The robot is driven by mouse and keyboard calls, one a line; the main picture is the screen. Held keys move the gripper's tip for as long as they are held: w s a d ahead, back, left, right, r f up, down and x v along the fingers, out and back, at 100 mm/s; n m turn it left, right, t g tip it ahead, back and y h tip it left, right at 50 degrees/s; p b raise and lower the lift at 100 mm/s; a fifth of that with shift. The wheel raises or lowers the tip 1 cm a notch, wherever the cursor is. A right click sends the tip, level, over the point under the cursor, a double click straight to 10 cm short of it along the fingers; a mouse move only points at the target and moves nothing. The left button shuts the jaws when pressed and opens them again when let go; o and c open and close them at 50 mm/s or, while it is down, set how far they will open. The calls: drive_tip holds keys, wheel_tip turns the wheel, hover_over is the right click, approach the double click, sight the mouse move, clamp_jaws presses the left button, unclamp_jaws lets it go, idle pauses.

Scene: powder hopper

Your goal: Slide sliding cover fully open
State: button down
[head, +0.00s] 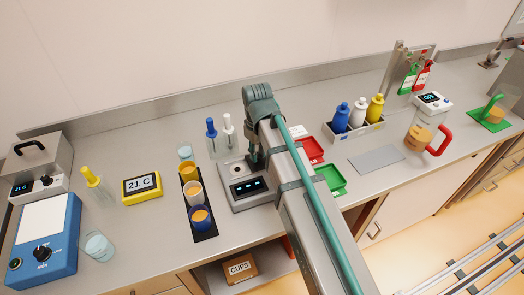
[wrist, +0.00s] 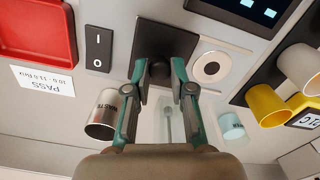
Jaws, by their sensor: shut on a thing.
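The powder device (head: 247,203) is a grey box with a lit display, and it stands in the middle of the bench. In the wrist view its sliding cover appears as a dark square plate (wrist: 166,32) with a dark knob between my fingers. My gripper (wrist: 163,72) is shut on this knob; it also shows from the side in the head view (head: 255,163). A round white-ringed port with a dark centre (wrist: 210,67) lies beside the plate, uncovered. My fingers and arm hide part of the cover, and in the head view I cannot make it out.
A rocker switch (wrist: 98,49) and a red tray (wrist: 38,30) lie on the other side of the plate. A metal waste cup (wrist: 103,115) stands close to my fingers. A black strip with several cups (head: 205,232) is left of the device, and a green tray (head: 330,180) is right.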

sight(259, 155)
drive_tip(key=shift+w+d, duration=0.1)
drive_tip(key=shift+d, duration=0.05)
drive_tip(key=c, duration=1)
unclamp_jaws()
drive_tip(key=shift+d, duration=0.1)
drive_tip(key=shift+r, duration=0.1)
drive_tip(key=shift+r, duration=5.95)
